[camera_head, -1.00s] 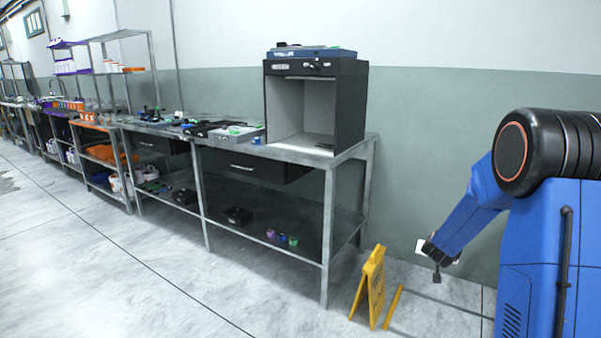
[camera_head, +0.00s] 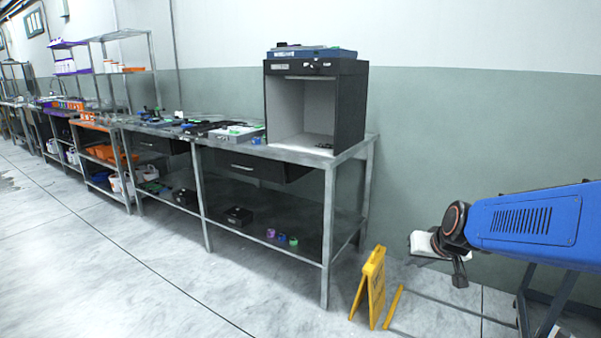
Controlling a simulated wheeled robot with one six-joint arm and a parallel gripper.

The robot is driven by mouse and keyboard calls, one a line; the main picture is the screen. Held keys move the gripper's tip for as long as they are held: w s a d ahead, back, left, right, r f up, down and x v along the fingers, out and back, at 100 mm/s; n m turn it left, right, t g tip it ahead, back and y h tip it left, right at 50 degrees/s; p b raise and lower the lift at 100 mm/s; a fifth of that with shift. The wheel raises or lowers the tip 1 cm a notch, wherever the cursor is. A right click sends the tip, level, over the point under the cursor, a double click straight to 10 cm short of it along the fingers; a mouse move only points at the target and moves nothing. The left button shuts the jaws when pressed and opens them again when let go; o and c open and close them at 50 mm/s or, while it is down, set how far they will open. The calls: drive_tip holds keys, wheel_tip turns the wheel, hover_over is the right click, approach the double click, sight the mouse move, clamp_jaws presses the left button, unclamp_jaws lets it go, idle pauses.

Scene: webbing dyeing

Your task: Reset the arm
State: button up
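My blue arm reaches in from the right edge, and its dark wrist ends in my gripper (camera_head: 459,278). The gripper is small and dark here and points down over the floor, to the right of the yellow floor sign (camera_head: 371,287). Its fingers are too small to tell whether they are open or shut. A white block-like piece (camera_head: 425,244) shows beside the wrist; I cannot tell whether it is part of the arm. No held object can be made out.
A long metal workbench (camera_head: 352,152) runs along the wall to the left, with a black open-fronted cabinet (camera_head: 346,112) at its near end. Small spools (camera_head: 282,238) sit on its lower shelf. The floor in front (camera_head: 150,270) is clear.

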drive_tip(key=s+a+n+g, duration=0.1)
drive_tip(key=s+g, duration=0.1)
drive_tip(key=s, duration=2.4)
drive_tip(key=shift+a+r+n+g+h, duration=0.3)
drive_tip(key=shift+g, duration=0.1)
drive_tip(key=shift+s, duration=0.1)
